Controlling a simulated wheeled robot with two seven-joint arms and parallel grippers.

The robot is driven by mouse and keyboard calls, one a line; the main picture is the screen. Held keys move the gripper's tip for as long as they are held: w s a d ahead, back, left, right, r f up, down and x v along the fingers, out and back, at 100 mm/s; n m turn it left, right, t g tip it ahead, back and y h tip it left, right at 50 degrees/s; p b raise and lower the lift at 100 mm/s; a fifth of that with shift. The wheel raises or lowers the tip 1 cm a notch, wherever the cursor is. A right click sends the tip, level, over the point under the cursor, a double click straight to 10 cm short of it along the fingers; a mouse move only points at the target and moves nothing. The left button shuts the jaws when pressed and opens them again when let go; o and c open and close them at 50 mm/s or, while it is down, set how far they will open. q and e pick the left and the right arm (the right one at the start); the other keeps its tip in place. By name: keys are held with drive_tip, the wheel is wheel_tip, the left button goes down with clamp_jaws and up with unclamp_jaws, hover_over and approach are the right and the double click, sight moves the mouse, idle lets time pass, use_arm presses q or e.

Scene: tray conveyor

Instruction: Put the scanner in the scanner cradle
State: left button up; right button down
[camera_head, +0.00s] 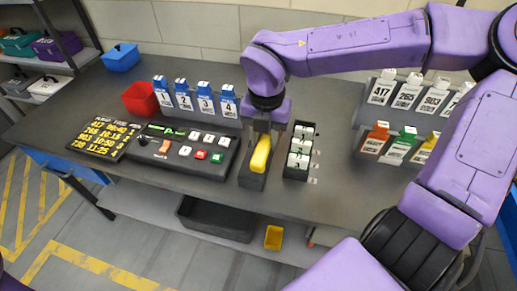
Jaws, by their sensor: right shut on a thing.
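The yellow scanner (261,154) stands in the dark scanner cradle (250,181) near the front edge of the table. Its lower end is inside the cradle, and whether it is fully seated cannot be told. My right gripper (264,132) comes down from above and is shut on the scanner's upper part, which the gripper partly hides. My left gripper is not in view.
A button console (186,148) and a yellow-lettered display board (103,137) lie left of the cradle. A dark holder with white blocks (300,152) stands close on its right. Numbered blue-topped tags (205,102) stand behind. A tag rack (393,131) is farther right.

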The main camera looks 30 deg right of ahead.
drive_tip(key=w+f, duration=0.2)
drive_tip(key=w+d+f+p, duration=0.1)
drive_tip(key=w+f, duration=0.1)
drive_tip(key=w+d+f, duration=0.1)
drive_tip(key=w+f, duration=0.1)
drive_tip(key=shift+f, duration=0.4)
wheel_tip(320, 180, down, 3)
drive_tip(key=shift+a+r, duration=0.1)
drive_tip(key=shift+s, duration=0.1)
drive_tip(key=c, duration=0.7)
unclamp_jaws()
drive_tip(key=shift+c, duration=0.2)
wheel_tip(320, 180, up, 12)
